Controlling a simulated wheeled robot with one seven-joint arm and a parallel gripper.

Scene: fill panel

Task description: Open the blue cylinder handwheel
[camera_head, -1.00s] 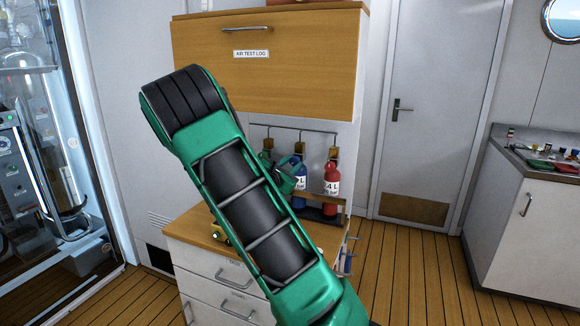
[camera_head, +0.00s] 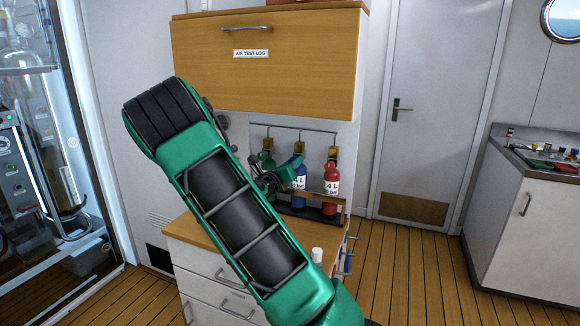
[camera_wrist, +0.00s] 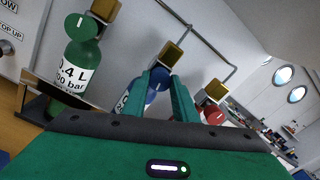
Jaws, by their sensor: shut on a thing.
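The blue cylinder (camera_head: 300,184) stands between the green cylinder (camera_head: 267,159) and the red cylinder (camera_head: 331,184) in the rack. In the wrist view the blue handwheel (camera_wrist: 158,79) sits below a brass valve block, and part of the blue body (camera_wrist: 124,104) shows left of my fingers. My gripper (camera_wrist: 164,82) has its two teal fingers on either side of the blue handwheel, shut on it. In the head view my gripper (camera_head: 296,163) is in front of the blue cylinder's top and hides its handwheel.
The green cylinder (camera_wrist: 75,75) is close on the left in the wrist view, the red one (camera_wrist: 212,115) close on the right. A pipe (camera_head: 300,129) runs above them. The wooden cabinet (camera_head: 300,75) overhangs the counter (camera_head: 200,233).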

